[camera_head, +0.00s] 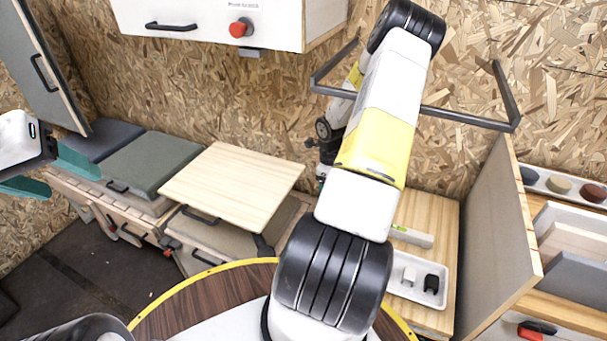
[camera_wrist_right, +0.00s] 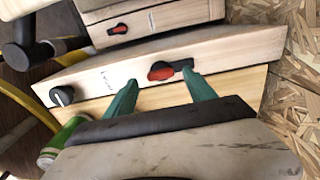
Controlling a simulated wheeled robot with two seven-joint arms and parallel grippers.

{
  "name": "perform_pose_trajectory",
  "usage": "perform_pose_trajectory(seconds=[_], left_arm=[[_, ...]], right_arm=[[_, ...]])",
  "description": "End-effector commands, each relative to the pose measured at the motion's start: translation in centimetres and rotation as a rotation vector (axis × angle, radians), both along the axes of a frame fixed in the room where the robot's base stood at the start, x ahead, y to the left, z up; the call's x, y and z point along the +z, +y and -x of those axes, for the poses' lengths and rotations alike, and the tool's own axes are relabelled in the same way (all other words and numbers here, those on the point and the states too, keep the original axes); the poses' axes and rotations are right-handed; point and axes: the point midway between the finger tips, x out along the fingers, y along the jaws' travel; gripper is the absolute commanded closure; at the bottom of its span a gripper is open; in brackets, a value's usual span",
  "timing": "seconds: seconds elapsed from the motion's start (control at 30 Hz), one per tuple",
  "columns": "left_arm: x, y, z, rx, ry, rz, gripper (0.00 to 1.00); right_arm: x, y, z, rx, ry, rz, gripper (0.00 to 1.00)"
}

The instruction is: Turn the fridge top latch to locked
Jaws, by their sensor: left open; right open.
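In the right wrist view, a red latch handle (camera_wrist_right: 160,72) on a black mount lies roughly lengthwise along a pale wooden front panel (camera_wrist_right: 215,62). My right gripper (camera_wrist_right: 160,80) is open, its two green fingertips on either side of the red handle. Whether they touch it I cannot tell. A second red latch (camera_wrist_right: 118,28) is on another wooden front beyond. No readable label shows which latch is the fridge's top one. In the head view my left gripper (camera_head: 55,172) is open and empty at the left edge. My right gripper's fingers are hidden there.
A black knob (camera_wrist_right: 62,96) and a green cylinder (camera_wrist_right: 62,138) are near the right gripper. In the head view a white overhead cabinet (camera_head: 215,18) has a red button. A dark bar handle (camera_head: 470,118) crosses behind my right arm. A pale board (camera_head: 232,185) covers the middle counter.

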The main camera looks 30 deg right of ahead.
Motion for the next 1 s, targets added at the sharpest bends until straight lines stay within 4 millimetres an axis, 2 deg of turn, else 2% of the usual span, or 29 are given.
perform_pose_trajectory(seconds=[0.1,0.2,0.5,0.8,1.0], left_arm=[[0.0,0.0,0.0,0.0,0.0,0.0,0.39],[0.0,0.0,0.0,0.0,0.0,0.0,0.39],[0.0,0.0,0.0,0.0,0.0,0.0,0.39],[0.0,0.0,0.0,0.0,0.0,0.0,0.39],[0.0,0.0,0.0,0.0,0.0,0.0,0.39]], right_arm=[[-1.4,0.0,-0.1,0.0,0.0,0.0,0.36],[-2.0,-0.1,-0.1,0.0,-0.002,0.001,0.36],[-2.2,-0.1,-0.1,0.0,-0.003,0.002,0.38],[-2.2,-0.1,-0.1,0.0,-0.003,0.003,0.97],[-2.2,-0.1,-0.1,-0.011,-0.003,0.003,0.99]])
